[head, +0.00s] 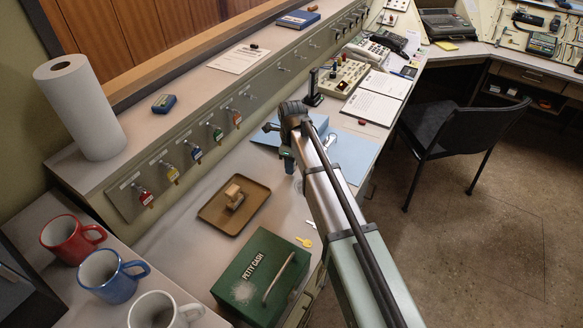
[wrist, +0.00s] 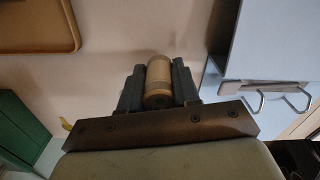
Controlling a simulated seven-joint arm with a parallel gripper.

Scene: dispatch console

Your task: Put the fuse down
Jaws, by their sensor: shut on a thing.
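The fuse (wrist: 158,80), a tan cylinder with a darker end, sits between the two dark fingers of my gripper (wrist: 158,88) in the wrist view. The fingers are shut on its sides. In the head view my gripper (head: 287,160) hangs over the pale desk, between the brown tray (head: 208,215) and the light blue binder (head: 358,150). The fuse cannot be made out there. Pale desk surface shows beyond the fuse in the wrist view; the gap beneath it cannot be judged.
A wooden stamp (head: 234,196) is on the tray. The binder's metal rings (wrist: 277,97) are right of my gripper. Mugs (head: 110,275) stand front left. Bare desk lies between tray and binder.

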